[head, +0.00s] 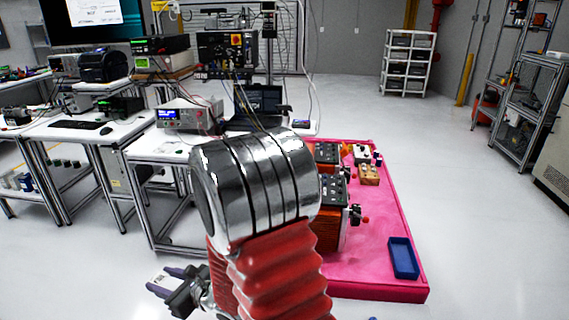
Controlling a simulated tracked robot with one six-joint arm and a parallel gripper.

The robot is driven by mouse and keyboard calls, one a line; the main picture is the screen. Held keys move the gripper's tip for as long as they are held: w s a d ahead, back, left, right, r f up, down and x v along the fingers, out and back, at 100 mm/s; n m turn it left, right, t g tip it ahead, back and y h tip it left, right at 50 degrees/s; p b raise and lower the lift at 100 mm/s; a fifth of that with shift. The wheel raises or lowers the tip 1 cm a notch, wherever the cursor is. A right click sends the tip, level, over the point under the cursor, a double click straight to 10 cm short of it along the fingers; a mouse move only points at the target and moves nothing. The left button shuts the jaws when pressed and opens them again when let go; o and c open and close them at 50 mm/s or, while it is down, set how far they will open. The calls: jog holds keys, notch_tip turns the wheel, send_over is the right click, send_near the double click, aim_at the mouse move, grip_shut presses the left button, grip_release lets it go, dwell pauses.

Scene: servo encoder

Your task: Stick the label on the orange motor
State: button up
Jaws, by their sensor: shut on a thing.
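My gripper (168,281) is at the lower left, out over the floor, left of the pink-topped table. It is shut on a small pale label (157,280) with dark marks, which shows between the dark fingertips. An orange motor (330,229) with a dark top plate stands on the table, partly hidden behind my arm. A second similar orange motor (326,154) stands behind it, also partly hidden. The gripper is apart from both motors.
The pink table (372,272) has a raised rim. On it are an empty-looking blue tray (403,257), a tan block (369,175) and a white box (361,155). A workbench (160,147) with instruments stands at left. Open floor lies at right.

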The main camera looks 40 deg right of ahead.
jog(key=w+d+r+n+g+y, duration=0.1)
jog(key=w+d+r+n+g, duration=0.1)
jog(key=w+d+r, duration=0.4)
jog(key=w+d+r+n+g+y, duration=0.1)
jog(key=w+d+r+y, duration=0.1)
jog(key=d+r, duration=0.7)
jog(key=s+d+r, duration=0.2)
jog(key=s+d, duration=0.2)
jog(key=d, duration=0.4)
jog(key=s+d+r+g, duration=0.1)
jog(key=s+d, duration=0.3)
jog(key=d, duration=0.5)
jog(key=s+d+r+n+g+h, duration=0.1)
jog(key=s+d+r, duration=0.2)
jog(key=s+d, duration=0.2)
jog(key=shift+d+r, duration=0.2)
jog(key=shift+d, duration=0.65)
jog(key=shift+d+r, duration=0.2)
jog(key=shift+d, duration=0.6)
jog(key=shift+f, duration=0.1)
